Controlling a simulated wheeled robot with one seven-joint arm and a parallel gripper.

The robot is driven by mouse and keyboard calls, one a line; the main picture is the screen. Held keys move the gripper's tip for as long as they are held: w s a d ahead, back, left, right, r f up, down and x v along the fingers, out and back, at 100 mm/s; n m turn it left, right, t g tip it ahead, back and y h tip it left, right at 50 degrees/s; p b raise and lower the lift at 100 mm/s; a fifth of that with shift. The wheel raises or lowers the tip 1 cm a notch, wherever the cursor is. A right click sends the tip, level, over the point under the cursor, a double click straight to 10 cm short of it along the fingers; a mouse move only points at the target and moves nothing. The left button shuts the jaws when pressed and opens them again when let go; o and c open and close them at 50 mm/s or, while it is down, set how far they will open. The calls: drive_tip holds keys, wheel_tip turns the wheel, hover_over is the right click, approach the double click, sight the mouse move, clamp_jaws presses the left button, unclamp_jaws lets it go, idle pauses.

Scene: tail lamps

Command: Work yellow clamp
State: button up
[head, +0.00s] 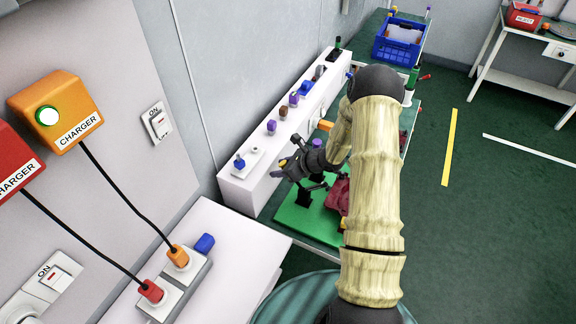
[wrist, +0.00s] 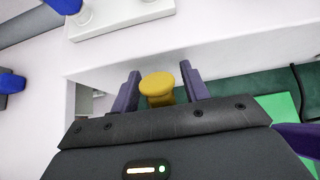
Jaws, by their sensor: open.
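A yellow knob-like piece (wrist: 158,82), which looks like the yellow clamp, stands between my gripper's fingers in the wrist view. It has a round flat top and a narrower stem below. My gripper (wrist: 160,90) is open, with one dark finger on each side of the knob and a visible gap to both. In the head view my gripper (head: 287,170) is beside the front of the white ledge, above the green board (head: 292,217). A small yellow spot (head: 283,162) shows at the fingers there. The rest of the clamp is hidden.
The white ledge (head: 240,190) carries several coloured knobs, with a blue one (head: 239,162) at its near end. A dark red object (head: 338,195) lies on the green board, partly behind my arm. A blue crate (head: 395,50) stands farther back. Open floor lies to the right.

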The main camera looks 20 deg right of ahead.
drive_tip(key=b+v, duration=0.2)
drive_tip(key=v, duration=1.5)
drive_tip(key=shift+s+d+r, duration=0.1)
drive_tip(key=shift+s, duration=0.05)
drive_tip(key=shift+s+a, duration=0.1)
drive_tip(key=shift+a, duration=0.1)
drive_tip(key=c, duration=0.6)
drive_tip(key=s+a+n+g, duration=0.1)
drive_tip(key=n, duration=0.1)
drive_tip(key=s+a+n+g, duration=0.1)
drive_tip(key=a, duration=0.1)
drive_tip(key=s+a+r+n+g, duration=0.1)
drive_tip(key=s+a+n, duration=0.1)
drive_tip(key=shift+s+a+n+h, duration=0.1)
drive_tip(key=shift+n+h, duration=0.2)
clamp_jaws()
drive_tip(key=s+a+r+n+h, duration=0.3)
drive_tip(key=s+n, duration=0.2)
drive_tip(key=n, duration=0.5)
drive_tip(key=s+a+r+n+g+h, duration=0.1)
drive_tip(key=s+a+r+n+h, duration=0.1)
drive_tip(key=s+n, duration=0.4)
drive_tip(key=r+n+h, duration=0.1)
drive_tip(key=n+h, duration=0.1)
drive_tip(key=n, duration=0.3)
drive_tip(key=shift+s+a, duration=0.3)
drive_tip(key=shift+a, duration=0.05)
